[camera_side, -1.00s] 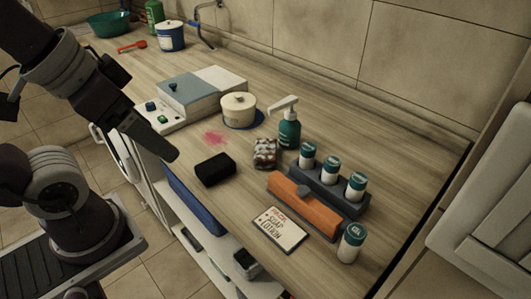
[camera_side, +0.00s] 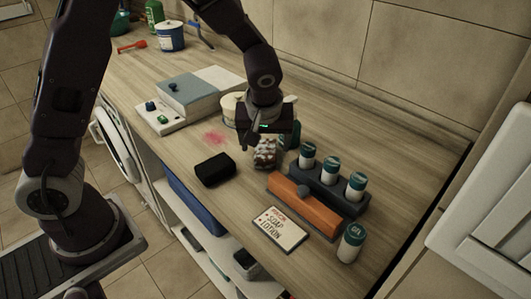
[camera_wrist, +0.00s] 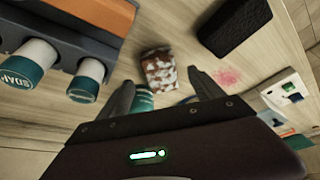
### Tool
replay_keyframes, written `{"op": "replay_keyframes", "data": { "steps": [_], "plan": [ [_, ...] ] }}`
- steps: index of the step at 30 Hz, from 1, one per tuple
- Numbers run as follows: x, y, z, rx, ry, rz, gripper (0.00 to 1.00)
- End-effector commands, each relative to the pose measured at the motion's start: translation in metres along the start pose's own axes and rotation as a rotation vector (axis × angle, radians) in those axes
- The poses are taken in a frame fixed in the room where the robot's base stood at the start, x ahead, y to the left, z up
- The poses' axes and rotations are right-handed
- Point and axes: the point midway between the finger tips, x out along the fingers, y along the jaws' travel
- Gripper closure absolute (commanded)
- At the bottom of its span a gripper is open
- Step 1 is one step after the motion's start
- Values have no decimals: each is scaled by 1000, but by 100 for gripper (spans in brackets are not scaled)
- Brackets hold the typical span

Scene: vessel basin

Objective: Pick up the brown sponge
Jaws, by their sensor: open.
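The brown sponge, a small brown block mottled with white (camera_side: 267,155), lies on the wooden counter. My gripper (camera_side: 266,138) is above it and hides its upper part in the side view. In the wrist view the sponge (camera_wrist: 158,72) lies just beyond the gap between the fingertips (camera_wrist: 163,86). The fingers are apart, with nothing held. A plain black block (camera_side: 214,169) lies to the left of the sponge; in the wrist view it is at the upper right (camera_wrist: 233,25).
The teal pump bottle (camera_side: 292,133) stands close behind the sponge, partly hidden by my gripper. A dark rack with white bottles (camera_side: 331,180) and an orange block (camera_side: 303,202) are to the right. A pink stain (camera_side: 215,138) lies at left. A sign card (camera_side: 280,229) is in front.

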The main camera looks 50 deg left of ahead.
Motion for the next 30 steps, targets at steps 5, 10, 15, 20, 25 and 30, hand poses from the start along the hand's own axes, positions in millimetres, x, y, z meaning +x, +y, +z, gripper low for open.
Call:
{"op": "replay_keyframes", "data": {
  "steps": [5,10,15,20,25,30],
  "plan": [
    [35,0,-3,-1,-3,-3,24],
    [48,0,-3,0,-2,0,24],
    [47,0,-3,0,-2,1,26],
    [47,0,-3,0,-2,0,57],
    [47,0,-3,0,-2,0,87],
    [47,0,-3,0,-2,0,94]
  ]
}}
